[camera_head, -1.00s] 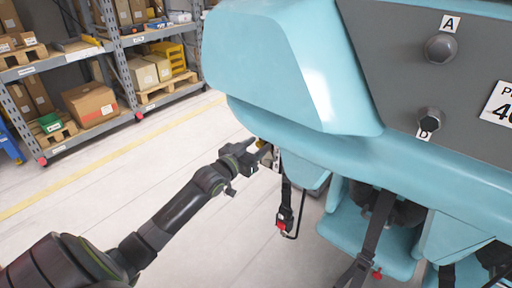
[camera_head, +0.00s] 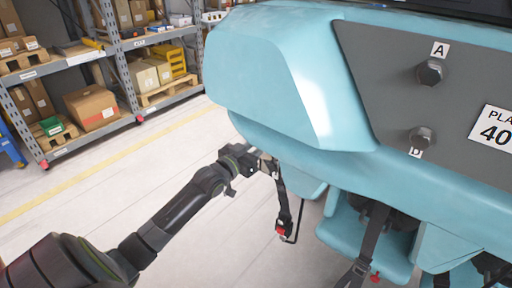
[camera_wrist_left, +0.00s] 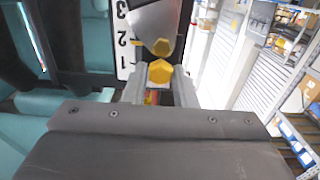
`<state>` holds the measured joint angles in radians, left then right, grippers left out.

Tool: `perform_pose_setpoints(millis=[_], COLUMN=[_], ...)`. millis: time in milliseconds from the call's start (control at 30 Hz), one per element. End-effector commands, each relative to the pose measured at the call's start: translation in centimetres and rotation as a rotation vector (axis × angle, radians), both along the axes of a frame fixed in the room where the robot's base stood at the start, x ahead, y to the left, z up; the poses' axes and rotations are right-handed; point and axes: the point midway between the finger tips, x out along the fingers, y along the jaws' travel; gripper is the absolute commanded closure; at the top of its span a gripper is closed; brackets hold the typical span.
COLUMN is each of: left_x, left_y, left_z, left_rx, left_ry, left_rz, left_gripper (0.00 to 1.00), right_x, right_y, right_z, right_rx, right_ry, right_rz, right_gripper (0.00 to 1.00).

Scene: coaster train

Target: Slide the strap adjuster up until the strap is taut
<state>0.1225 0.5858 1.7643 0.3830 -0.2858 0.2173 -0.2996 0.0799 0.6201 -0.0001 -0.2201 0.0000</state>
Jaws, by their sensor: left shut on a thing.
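My left gripper (camera_head: 264,163) is under the near left corner of the turquoise coaster car, at the upper part of a hanging black strap (camera_head: 282,198). In the left wrist view the jaws (camera_wrist_left: 160,92) are shut around a small piece with a yellow hexagonal head (camera_wrist_left: 160,71), apparently the strap adjuster. Something red-orange shows low between the fingers. A white scale marked 1, 2, 3 (camera_wrist_left: 123,45) stands just left of it. The strap's lower end has a red and black buckle (camera_head: 283,228). My right gripper is out of view.
The turquoise car body (camera_head: 285,80) overhangs my left gripper. Its grey panel has bolts labelled A and D. Another black strap (camera_head: 372,240) hangs further right. Shelves with boxes (camera_head: 90,105) stand far left, with clear floor between.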

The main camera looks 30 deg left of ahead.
Motion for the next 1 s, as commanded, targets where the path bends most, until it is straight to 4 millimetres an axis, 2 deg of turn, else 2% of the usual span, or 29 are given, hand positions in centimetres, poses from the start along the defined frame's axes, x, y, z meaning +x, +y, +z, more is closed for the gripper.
perform_pose_setpoints(millis=[133,167,300,667,833,1000], left_x=[0.0,0.0,0.0,-0.3,-1.7,-4.2], left_y=[0.0,0.0,0.0,0.0,0.1,0.4], left_z=[0.1,0.1,0.0,0.0,0.3,0.4], left_rx=[0.001,0.001,0.001,0.0,-0.002,-0.001], left_ry=[-0.005,-0.005,-0.003,0.0,0.002,0.004], left_rz=[-0.001,-0.001,-0.001,0.0,0.0,0.001], left_gripper=[1.0,0.73,0.54,0.54,0.54,0.54], right_x=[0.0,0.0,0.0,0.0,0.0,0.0], right_y=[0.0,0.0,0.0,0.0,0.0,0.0], right_z=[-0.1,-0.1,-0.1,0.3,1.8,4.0], right_rx=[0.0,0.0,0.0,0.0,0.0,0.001], right_ry=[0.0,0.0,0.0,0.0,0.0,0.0], right_rz=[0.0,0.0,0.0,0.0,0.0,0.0], right_gripper=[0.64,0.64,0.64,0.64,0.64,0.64])
